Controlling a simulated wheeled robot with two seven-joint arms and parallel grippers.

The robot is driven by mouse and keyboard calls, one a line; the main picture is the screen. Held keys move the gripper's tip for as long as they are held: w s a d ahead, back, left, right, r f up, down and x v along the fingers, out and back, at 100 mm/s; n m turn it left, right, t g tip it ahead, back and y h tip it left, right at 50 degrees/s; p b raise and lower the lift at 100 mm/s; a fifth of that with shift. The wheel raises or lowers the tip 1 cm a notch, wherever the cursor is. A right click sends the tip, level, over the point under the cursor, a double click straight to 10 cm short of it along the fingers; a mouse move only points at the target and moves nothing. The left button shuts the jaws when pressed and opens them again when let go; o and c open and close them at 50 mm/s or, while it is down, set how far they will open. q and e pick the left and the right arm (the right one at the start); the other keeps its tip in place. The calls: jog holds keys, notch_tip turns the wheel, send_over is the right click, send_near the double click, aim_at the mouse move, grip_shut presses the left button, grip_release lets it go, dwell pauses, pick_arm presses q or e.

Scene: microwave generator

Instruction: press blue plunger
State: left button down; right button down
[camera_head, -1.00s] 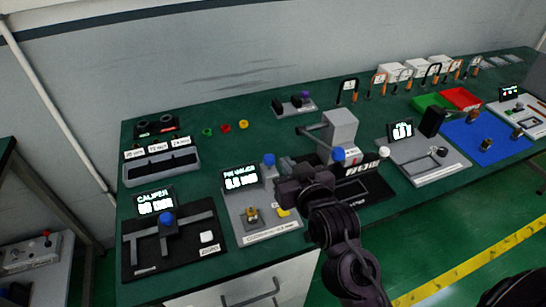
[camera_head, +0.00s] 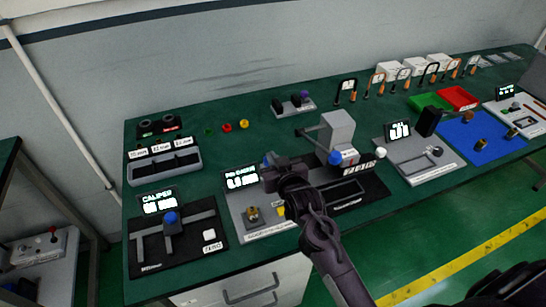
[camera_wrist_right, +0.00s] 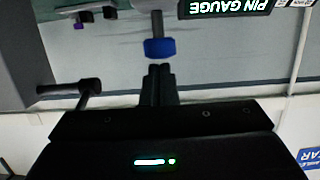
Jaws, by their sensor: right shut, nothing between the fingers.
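The blue plunger (camera_head: 267,161) stands at the back of the pin gauge station, mostly hidden behind my right gripper (camera_head: 273,172) in the head view. In the right wrist view the blue plunger (camera_wrist_right: 160,48) is a blue cap on a dark stem. My right gripper (camera_wrist_right: 160,70) is shut and empty, with its fingertips very close to the cap, lined up with it. I cannot tell whether they touch. The pin gauge display (camera_head: 241,178) is lit beside the plunger. My left gripper is not in view.
The caliper station (camera_head: 186,243) with its own blue knob (camera_head: 170,217) is to the left. A grey block device (camera_head: 338,130) with another blue knob (camera_head: 335,158) stands close on the right. Small coloured caps (camera_head: 243,125) lie behind on the green table.

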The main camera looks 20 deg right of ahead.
notch_tip(320, 180, down, 2)
jog(key=shift+f+b, duration=0.2)
jog(key=shift+b, duration=0.25)
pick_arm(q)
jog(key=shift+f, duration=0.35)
